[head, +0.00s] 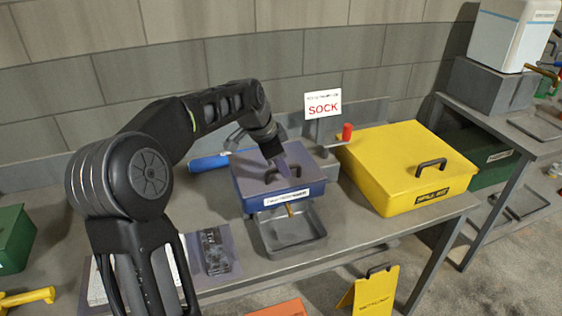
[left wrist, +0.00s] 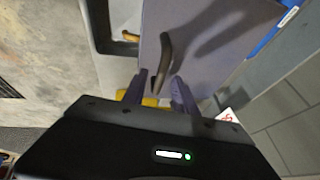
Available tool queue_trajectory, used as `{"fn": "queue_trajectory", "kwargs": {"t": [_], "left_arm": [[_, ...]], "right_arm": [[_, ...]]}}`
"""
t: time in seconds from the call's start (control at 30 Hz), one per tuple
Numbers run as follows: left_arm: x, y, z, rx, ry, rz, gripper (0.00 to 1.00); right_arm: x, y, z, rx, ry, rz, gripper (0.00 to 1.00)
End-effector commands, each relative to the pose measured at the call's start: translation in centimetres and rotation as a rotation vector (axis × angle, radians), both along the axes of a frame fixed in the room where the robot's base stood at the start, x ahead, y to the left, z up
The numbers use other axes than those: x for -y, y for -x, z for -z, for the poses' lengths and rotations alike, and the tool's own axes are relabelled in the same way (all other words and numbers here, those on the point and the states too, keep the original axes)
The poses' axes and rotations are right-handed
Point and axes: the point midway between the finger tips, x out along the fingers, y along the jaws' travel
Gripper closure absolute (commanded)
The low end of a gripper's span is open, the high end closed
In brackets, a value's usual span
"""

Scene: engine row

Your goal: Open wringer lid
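The wringer is a blue box (head: 283,201) with a grey-blue lid and a label on its front, standing on the bench. Its lid (head: 312,172) looks shut and carries a dark bar handle, part hidden by my gripper in the head view. The left wrist view shows the lid (left wrist: 215,25) and the curved handle (left wrist: 164,55) more closely. My left gripper (head: 277,162) is above the lid at the handle. In the left wrist view its two fingers (left wrist: 158,82) are apart, with one end of the handle between them; contact cannot be told. My right gripper is out of view.
A metal tray (head: 290,243) sits below a brass tap at the wringer's front. A yellow spill kit box (head: 385,160) stands close on the right. A blue cylinder (head: 209,162) lies at the left, and a SOCK sign (head: 322,104) stands behind.

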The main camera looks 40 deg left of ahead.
Motion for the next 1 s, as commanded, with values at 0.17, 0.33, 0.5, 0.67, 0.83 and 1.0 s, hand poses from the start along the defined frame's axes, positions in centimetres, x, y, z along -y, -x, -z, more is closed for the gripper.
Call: {"fn": "queue_trajectory", "kwargs": {"t": [0.17, 0.33, 0.5, 0.67, 0.83, 1.0], "left_arm": [[0.00, 0.00, -0.01, 0.000, 0.000, 0.000, 0.67], [-0.01, 0.01, -0.03, 0.000, 0.000, 0.000, 0.81], [-0.01, 0.01, -0.04, 0.000, 0.000, 0.000, 0.95], [-0.01, 0.02, -0.05, 0.000, 0.000, 0.000, 1.00], [-0.01, 0.02, -0.06, 0.000, 0.000, 0.000, 1.00], [-0.01, 0.01, -0.06, 0.001, -0.001, 0.000, 1.00]], "right_arm": [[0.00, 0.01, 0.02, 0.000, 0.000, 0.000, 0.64], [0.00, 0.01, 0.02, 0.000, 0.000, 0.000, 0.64], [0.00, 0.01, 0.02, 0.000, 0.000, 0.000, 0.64], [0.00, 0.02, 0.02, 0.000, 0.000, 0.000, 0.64], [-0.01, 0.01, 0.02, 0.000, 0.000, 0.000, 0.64], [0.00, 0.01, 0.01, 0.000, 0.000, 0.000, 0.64]]}}
